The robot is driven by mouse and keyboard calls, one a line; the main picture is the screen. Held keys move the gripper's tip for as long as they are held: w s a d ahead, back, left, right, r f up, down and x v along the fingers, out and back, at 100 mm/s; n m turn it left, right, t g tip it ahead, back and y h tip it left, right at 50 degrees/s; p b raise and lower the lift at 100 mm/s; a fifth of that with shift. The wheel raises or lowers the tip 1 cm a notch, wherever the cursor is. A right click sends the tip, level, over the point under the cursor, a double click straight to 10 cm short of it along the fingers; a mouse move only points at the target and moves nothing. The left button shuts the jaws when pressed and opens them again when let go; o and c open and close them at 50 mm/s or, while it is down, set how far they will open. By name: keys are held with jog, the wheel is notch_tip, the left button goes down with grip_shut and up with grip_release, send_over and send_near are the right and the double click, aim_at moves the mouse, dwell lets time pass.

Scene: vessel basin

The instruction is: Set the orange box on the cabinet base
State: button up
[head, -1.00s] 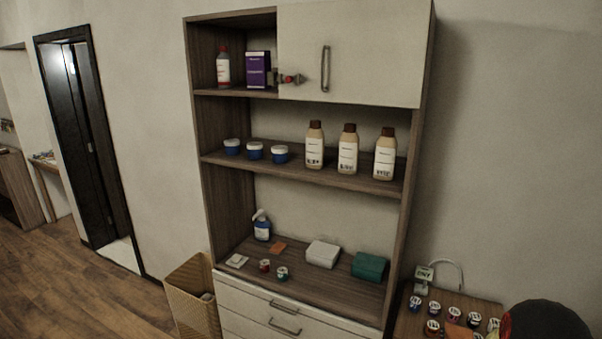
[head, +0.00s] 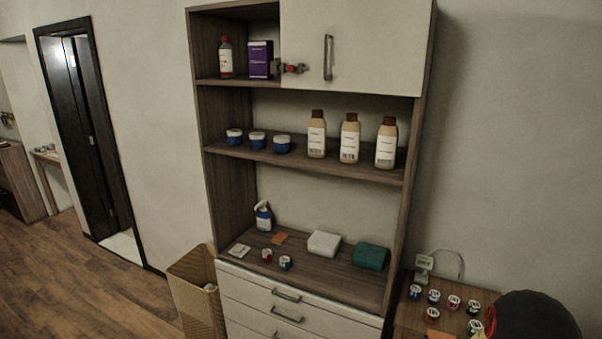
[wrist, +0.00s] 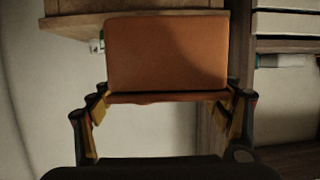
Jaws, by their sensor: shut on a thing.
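The orange box (wrist: 165,55) fills the upper middle of the wrist view. My gripper (wrist: 164,104) is shut on it, one finger at each side of its lower edge. In the head view, an orange patch (head: 440,336) at the bottom edge, in front of the side table, looks like this box, mostly cut off. The cabinet base (head: 325,274) is the wooden surface above the drawers. The box is apart from it, to its right in the head view. My fingers are not clear in the head view.
On the base are a spray bottle (head: 263,216), a flat orange piece (head: 279,238), a white card (head: 239,251), two small jars (head: 285,263), a white box (head: 323,244) and a green box (head: 370,256). The front middle is bare. Several jars crowd the side table (head: 405,312).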

jog(key=s+a+f+n+y+b, duration=0.1)
jog(key=s+a+f+y, duration=0.1)
jog(key=a, duration=0.6)
jog(key=s+a+f+n+y+b, duration=0.2)
jog(key=a, duration=0.6)
jog(key=s+a+f+n+t+y+b, duration=0.1)
jog(key=s+a+f+b, duration=0.1)
jog(key=a, duration=0.6)
jog(key=shift+s+a+f+n+y, duration=0.2)
jog(key=shift+s+a+n+y, duration=0.1)
jog(key=shift+a+y, duration=0.1)
